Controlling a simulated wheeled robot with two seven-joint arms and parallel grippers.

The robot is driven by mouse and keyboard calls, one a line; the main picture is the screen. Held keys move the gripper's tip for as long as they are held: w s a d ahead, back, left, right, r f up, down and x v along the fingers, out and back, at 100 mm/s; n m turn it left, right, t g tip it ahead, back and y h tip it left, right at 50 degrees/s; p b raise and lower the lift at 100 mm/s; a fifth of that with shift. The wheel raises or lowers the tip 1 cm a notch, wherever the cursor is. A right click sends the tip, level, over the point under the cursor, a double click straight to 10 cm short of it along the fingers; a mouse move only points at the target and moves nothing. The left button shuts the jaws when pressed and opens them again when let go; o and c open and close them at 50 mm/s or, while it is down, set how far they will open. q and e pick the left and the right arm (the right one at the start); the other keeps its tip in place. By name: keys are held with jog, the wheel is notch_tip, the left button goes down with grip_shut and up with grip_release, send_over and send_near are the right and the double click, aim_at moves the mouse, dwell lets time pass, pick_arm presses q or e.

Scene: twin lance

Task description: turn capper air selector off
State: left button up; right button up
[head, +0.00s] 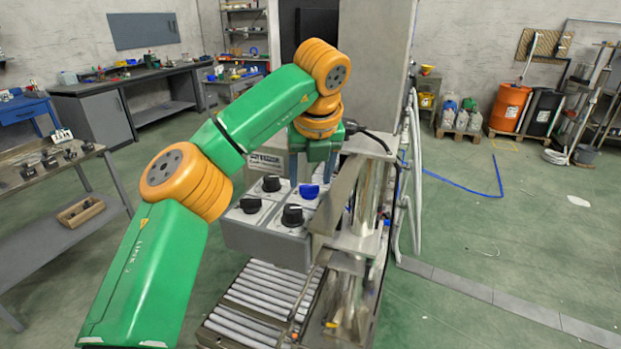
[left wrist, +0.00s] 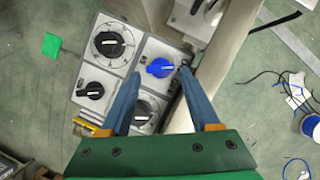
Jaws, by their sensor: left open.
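A grey control box (head: 262,240) carries several rotary selector knobs on its sloped top. One knob is blue (head: 309,191); the black ones include a back left knob (head: 271,184), a front left knob (head: 250,204) and a front right knob (head: 292,215). Labels are too small to read, so I cannot tell which is the capper air selector. My left gripper (head: 311,172) is open above the box's back. In the left wrist view the blue knob (left wrist: 160,68) shows between its two fingertips, with nothing gripped; contact is unclear. My right gripper is out of view.
A steel machine frame (head: 345,200) stands close on the box's right. A roller conveyor (head: 262,300) lies below. A bench with several dark parts (head: 45,165) stands at the left.

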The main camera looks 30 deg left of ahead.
aim_at(309, 189)
pick_arm(q)
jog(key=shift+a+f, duration=0.15)
jog(key=shift+f, duration=0.7)
jog(key=shift+w+a+f, duration=0.15)
jog(key=shift+w+f, duration=0.1)
jog(key=shift+w, duration=0.05)
grip_shut()
